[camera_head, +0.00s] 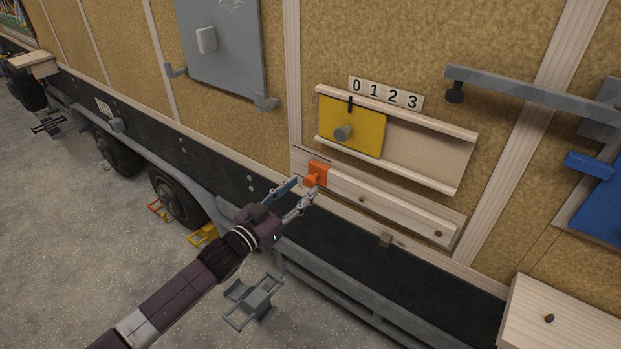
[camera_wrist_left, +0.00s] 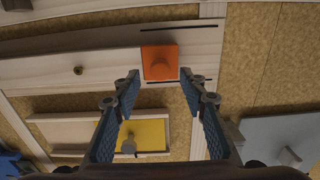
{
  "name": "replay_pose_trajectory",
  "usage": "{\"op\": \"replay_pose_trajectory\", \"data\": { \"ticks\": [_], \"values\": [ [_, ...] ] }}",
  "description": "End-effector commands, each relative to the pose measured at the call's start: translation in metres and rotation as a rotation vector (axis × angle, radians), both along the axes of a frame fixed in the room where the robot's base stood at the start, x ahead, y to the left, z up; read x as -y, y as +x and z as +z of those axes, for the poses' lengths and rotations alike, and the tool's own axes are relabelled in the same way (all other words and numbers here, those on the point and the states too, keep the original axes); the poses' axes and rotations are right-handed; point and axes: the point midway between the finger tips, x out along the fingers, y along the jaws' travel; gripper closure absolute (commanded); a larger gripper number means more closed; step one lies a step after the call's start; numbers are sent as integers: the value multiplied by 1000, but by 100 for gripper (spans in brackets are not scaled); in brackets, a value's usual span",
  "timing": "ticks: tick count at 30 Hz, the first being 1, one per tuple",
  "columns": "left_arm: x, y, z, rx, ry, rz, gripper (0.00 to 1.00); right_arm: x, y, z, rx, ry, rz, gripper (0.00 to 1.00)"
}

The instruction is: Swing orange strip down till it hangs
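The orange piece (camera_head: 318,170) is a small block with an orange knob at the left end of a pale wooden rail board (camera_head: 385,204) on the trailer wall. No long orange strip shows; only this short piece is visible. My left gripper (camera_head: 304,190) is just in front of and below it, with its two fingers apart. In the left wrist view the orange piece (camera_wrist_left: 160,62) lies ahead of and between the open fingertips (camera_wrist_left: 159,78), with nothing held. I cannot tell whether a finger touches it. My right gripper is in neither view.
A yellow sliding panel (camera_head: 352,126) with a grey knob sits in a wooden track above, under number tiles (camera_head: 385,93). A grey bar (camera_head: 530,90) juts out at upper right. A dark ledge (camera_head: 390,275) runs below the rail board. A wooden box (camera_head: 560,315) stands lower right.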

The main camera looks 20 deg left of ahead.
Motion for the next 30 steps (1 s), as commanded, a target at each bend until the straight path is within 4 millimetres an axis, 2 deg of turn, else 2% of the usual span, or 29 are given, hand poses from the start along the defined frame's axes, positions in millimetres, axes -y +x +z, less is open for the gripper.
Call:
{"op": "replay_pose_trajectory", "data": {
  "ticks": [3, 9, 20, 30],
  "values": [
    [6, 19, 3, 2, -1, 1, 61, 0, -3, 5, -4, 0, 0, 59],
    [13, 37, 1, 0, -1, 1, 61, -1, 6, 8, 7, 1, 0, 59],
    [15, 42, -1, -1, 0, 0, 61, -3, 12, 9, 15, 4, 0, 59],
    [15, 41, -1, -1, 0, 1, 98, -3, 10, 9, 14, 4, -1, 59]
  ]
}}
